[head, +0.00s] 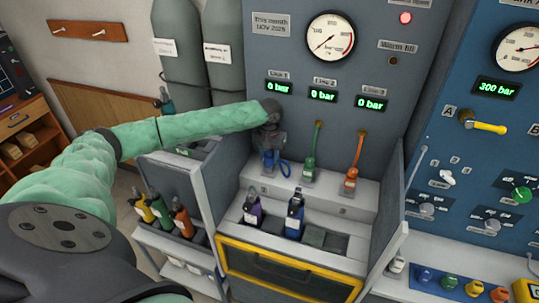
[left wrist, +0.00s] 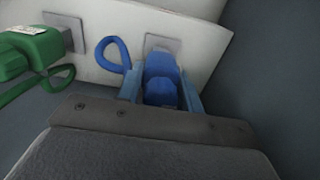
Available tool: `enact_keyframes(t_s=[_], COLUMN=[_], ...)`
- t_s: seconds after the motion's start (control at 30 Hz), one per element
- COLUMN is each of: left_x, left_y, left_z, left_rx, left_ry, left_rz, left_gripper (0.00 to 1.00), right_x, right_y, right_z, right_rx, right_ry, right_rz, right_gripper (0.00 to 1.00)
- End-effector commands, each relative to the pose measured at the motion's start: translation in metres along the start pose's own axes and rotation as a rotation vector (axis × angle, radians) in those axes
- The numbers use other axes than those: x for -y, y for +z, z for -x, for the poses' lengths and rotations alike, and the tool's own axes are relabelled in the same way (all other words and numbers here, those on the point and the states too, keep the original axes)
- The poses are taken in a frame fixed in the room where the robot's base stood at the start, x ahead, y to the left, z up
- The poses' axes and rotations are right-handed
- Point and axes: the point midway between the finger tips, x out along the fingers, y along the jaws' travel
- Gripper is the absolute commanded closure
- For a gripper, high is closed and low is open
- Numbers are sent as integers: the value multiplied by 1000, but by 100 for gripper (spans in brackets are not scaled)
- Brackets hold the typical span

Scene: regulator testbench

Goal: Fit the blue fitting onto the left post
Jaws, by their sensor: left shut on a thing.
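The blue fitting (head: 268,161) is at the left end of the light ledge under the grey panel, with its blue hose looping to the right. It also shows in the left wrist view (left wrist: 162,70), between my two fingers. My left gripper (head: 270,150) is shut on it from above. In the left wrist view the fitting's far end lies against a grey square plate (left wrist: 160,42) on the ledge. The left post itself is hidden by the fitting and gripper, so I cannot tell how far the fitting sits on it. My right gripper is out of view.
A green fitting (head: 308,172) and an orange fitting (head: 350,182) stand to the right on the same ledge. A grey side wall (head: 395,220) bounds the bench at right. Three displays read 0 bar.

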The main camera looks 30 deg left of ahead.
Motion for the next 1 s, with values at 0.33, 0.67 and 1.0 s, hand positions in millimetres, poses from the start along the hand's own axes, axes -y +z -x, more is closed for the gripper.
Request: enact_keyframes(t_s=[0.33, 0.67, 1.0], left_x=[0, 0, 0], left_y=[0, 0, 0], left_z=[-4, -6, -4], left_rx=[0, 0, -1], left_ry=[0, 0, 0], left_rz=[0, 0, 0], left_gripper=[95, 38, 38], right_x=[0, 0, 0], right_y=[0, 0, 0], right_z=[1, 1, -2], right_rx=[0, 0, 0], right_ry=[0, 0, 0], right_rz=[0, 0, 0], right_gripper=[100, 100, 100])
